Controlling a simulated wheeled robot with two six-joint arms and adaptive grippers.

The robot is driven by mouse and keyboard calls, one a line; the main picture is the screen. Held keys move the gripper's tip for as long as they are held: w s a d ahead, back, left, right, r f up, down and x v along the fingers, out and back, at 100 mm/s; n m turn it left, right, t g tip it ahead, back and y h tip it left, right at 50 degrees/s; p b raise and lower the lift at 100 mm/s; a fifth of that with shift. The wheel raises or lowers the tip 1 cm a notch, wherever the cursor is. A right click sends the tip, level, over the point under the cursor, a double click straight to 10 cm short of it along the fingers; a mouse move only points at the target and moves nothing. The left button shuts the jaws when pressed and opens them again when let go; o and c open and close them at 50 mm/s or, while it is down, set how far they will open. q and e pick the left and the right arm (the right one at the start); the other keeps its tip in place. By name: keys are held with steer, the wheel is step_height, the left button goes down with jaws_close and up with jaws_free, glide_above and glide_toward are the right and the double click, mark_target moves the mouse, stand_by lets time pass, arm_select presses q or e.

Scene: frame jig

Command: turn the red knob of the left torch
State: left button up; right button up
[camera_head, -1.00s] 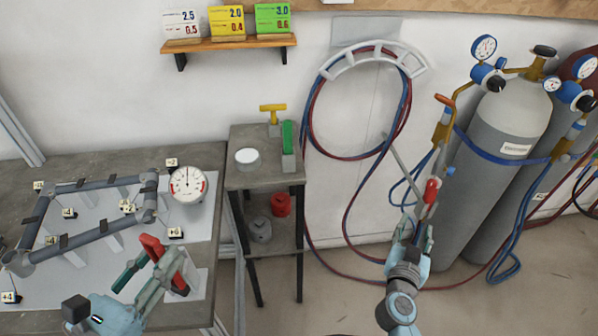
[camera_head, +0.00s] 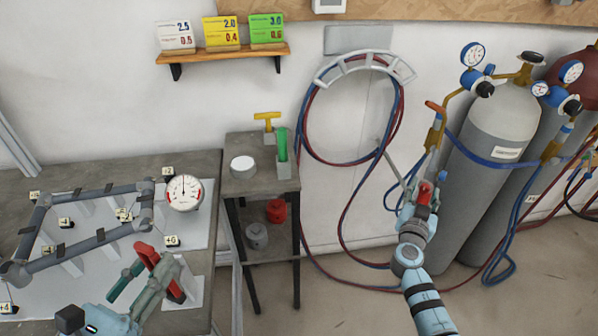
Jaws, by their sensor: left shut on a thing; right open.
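The fingers hide part of the torch body. My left gripper (camera_head: 152,278) is shut on a red clamp-like tool (camera_head: 147,254) above the table at lower left.
Left of the torch stands a small stand (camera_head: 252,184) with a white round pot and green and yellow tools. Red and blue hoses (camera_head: 348,160) hang from a wall rack. Gas cylinders (camera_head: 493,165) stand at the right. A pipe frame (camera_head: 90,243) and a dial gauge (camera_head: 184,192) are on the left table.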

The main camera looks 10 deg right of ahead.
jaws_close()
steer(key=shift+n, duration=0.4)
steer(key=n, duration=0.4)
steer(key=shift+r+g, duration=0.1)
steer(key=shift+g, duration=0.3)
steer(key=shift+n+g+p, duration=0.4)
steer(key=shift+n+g, duration=0.1)
steer(key=shift+n, duration=1.6)
